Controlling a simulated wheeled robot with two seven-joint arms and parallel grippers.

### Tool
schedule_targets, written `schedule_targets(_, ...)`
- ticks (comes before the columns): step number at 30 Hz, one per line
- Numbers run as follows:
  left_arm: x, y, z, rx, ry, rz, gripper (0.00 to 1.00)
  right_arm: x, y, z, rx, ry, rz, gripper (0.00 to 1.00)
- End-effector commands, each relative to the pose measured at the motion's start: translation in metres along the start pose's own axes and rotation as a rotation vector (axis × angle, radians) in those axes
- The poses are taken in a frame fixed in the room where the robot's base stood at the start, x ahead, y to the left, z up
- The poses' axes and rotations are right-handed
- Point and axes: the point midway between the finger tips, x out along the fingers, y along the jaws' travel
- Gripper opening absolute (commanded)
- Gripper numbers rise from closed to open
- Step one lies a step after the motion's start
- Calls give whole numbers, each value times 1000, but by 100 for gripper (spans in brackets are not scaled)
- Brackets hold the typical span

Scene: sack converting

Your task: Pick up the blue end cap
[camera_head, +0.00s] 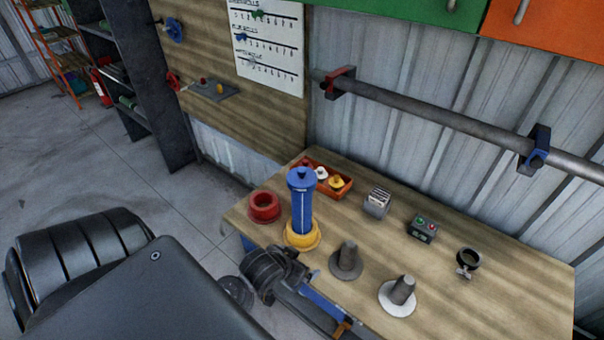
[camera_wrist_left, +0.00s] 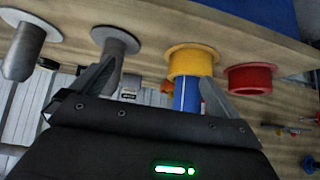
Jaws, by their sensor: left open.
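The blue end cap (camera_head: 301,177) is a round cap with a small knob. It sits on top of an upright blue roll (camera_head: 301,211), which stands on a yellow flanged ring (camera_head: 302,236) on the table. In the left wrist view, which is upside down, the roll (camera_wrist_left: 187,95) and yellow ring (camera_wrist_left: 193,60) show beyond the fingers, and my gripper body hides the cap. My left gripper (camera_head: 298,280) is at the table's front edge, lower than the cap and apart from it. Its fingers are spread and empty in the wrist view (camera_wrist_left: 157,80). My right gripper is not in view.
A red ring (camera_head: 264,206) lies left of the roll. Two grey spindles (camera_head: 347,258) (camera_head: 402,290) stand to the right. Behind are an orange tray (camera_head: 338,190), a grey block (camera_head: 377,203) and a button box (camera_head: 422,227). A pipe (camera_head: 440,118) runs along the wall.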

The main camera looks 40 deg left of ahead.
Motion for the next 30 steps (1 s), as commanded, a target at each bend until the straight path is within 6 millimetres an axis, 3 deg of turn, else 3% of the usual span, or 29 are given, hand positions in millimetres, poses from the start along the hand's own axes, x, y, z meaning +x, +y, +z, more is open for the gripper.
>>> schedule_targets(1,-33,-14,-48,-32,99,-27,100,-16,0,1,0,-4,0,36)
schedule_targets(3,-66,-31,-93,-67,217,-63,100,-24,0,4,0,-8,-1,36)
schedule_targets(6,-104,-50,-134,-101,345,-104,100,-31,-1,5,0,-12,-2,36)
schedule_targets(9,-128,-60,-157,-120,424,-130,100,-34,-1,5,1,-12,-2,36)
schedule_targets(15,-140,-65,-167,-127,466,-145,100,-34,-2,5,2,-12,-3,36)
schedule_targets(20,-127,-66,-168,-122,469,-141,100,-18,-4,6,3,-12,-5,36)
schedule_targets(24,-108,-70,-174,-120,470,-144,100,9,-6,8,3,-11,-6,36)
schedule_targets(30,-103,-72,-186,-117,481,-140,100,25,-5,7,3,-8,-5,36)
